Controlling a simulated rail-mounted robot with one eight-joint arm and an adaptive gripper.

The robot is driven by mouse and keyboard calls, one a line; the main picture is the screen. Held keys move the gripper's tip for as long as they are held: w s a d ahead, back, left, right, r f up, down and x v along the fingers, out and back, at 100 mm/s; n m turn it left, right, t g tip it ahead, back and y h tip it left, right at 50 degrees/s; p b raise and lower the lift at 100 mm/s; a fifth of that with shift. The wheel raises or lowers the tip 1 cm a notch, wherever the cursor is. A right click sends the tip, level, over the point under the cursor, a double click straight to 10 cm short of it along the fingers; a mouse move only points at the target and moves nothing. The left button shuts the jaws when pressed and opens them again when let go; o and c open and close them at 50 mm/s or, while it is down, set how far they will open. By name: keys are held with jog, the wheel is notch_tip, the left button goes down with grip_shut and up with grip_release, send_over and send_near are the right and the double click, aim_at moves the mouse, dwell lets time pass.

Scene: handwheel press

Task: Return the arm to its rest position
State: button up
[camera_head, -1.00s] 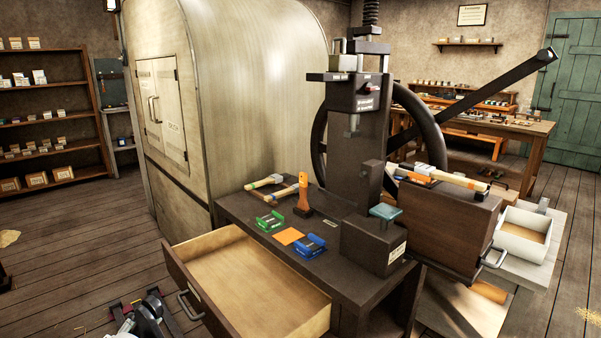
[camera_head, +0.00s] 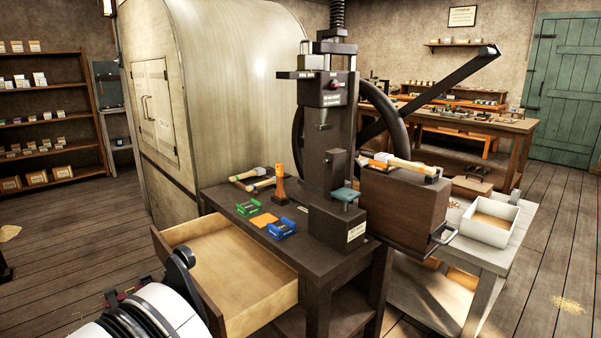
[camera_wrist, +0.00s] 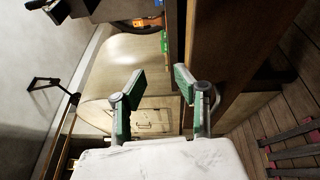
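My gripper (camera_wrist: 158,88) shows in the wrist view with its two green-padded fingers spread apart and nothing between them. In the head view a part of my arm rises at the bottom left, in front of the open drawer (camera_head: 235,285); the fingers cannot be made out there. The handwheel press (camera_head: 328,130) stands upright on the dark bench (camera_head: 300,255), with its wheel (camera_head: 385,115) behind and a long lever bar (camera_head: 440,82) slanting up to the right.
The bench top holds green (camera_head: 248,207) and blue (camera_head: 282,228) pieces, an orange square (camera_head: 264,220) and mallets (camera_head: 265,182). The drawer juts out towards me. A rounded metal cabinet (camera_head: 225,80) stands behind. A white bin (camera_head: 487,222) is at the right.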

jog(key=w+d+r+m+g+y+b, duration=0.1)
jog(key=w+d+r+m+g+b, duration=0.3)
jog(key=d, duration=1)
jog(key=w+d+r+n+g+p, duration=0.15)
jog(key=d+r, duration=0.45)
jog(key=d, duration=0.7)
jog(key=s+d+r+m+g+y+b, duration=0.1)
jog(key=s+d+m+g+y+b, duration=0.15)
jog(key=s+d, duration=0.7)
jog(key=s+d+m+g+y+b, duration=0.25)
jog(key=s+d, duration=0.35)
jog(key=d, duration=0.7)
jog(key=s+d+f+m+y+b, duration=0.1)
jog(key=s+d+f+m, duration=0.2)
jog(key=s, duration=0.5)
jog(key=s+d+f+m+y+b, duration=0.1)
jog(key=s+d+f+m, duration=0.15)
jog(key=s, duration=0.55)
notch_tip(320, 180, up, 17)
jog(key=t+p, duration=0.1)
jog(key=p, duration=1.7)
jog(key=shift+a+r, duration=0.2)
